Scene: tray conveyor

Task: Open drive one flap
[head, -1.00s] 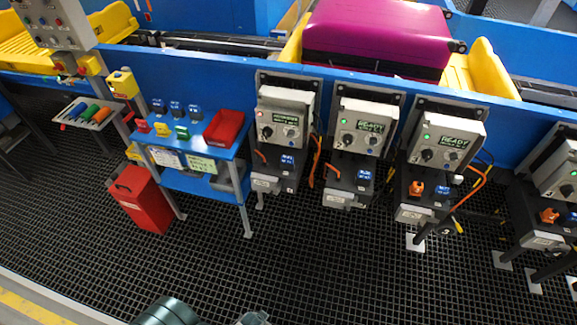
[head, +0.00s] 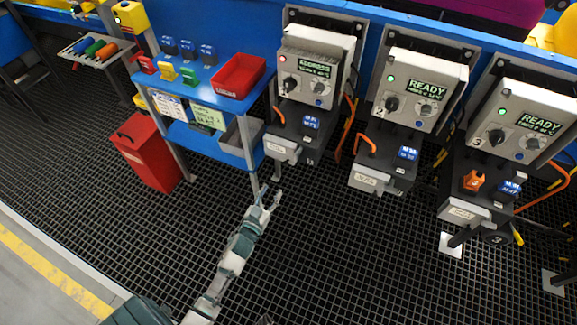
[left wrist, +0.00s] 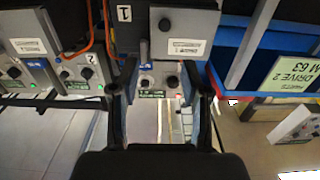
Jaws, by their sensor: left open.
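Drive one (head: 312,68) is the leftmost grey drive unit in the head view, with a red light and a lit display that seems to read ADDRESS. Below its panel is a dark lower housing with a blue tag. A light grey flap-like cover (head: 281,149) with a white label sits at its lower left; I cannot tell whether it is fully shut. In the left wrist view the cover (left wrist: 187,22) is upside down, ahead of the fingers. My left gripper (head: 268,198) is open and empty, below and apart from the cover. My right gripper does not show.
Drive two (head: 418,85) and drive three (head: 522,122) stand to the right, both showing READY. A blue stand (head: 222,142) with a red bin (head: 238,77) is close on the left. A red container (head: 146,150) stands on the dark grid floor, which is open in front.

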